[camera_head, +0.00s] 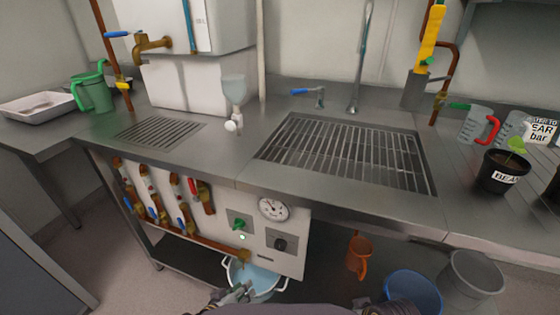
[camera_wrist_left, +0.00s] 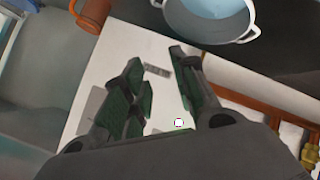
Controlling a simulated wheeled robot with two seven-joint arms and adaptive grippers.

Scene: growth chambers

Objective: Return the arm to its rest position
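My left gripper (camera_head: 236,296) shows at the bottom of the head view, low in front of the bench and by the white pot with water (camera_head: 255,280). In the left wrist view its two green-padded fingers (camera_wrist_left: 157,82) stand apart with nothing between them. The white control panel (camera_wrist_left: 130,52) lies behind the fingers there. The pot (camera_wrist_left: 205,12) shows at the top of that view, clear of the fingertips. My right gripper is not in view.
The steel bench holds a grated sink (camera_head: 345,150), a green jug (camera_head: 93,92), measuring jugs (camera_head: 475,124) and a potted seedling (camera_head: 502,171). Pipes with valves (camera_head: 165,200) line the front. An orange jug (camera_head: 359,256), a blue bucket (camera_head: 414,290) and a grey bucket (camera_head: 470,280) are below.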

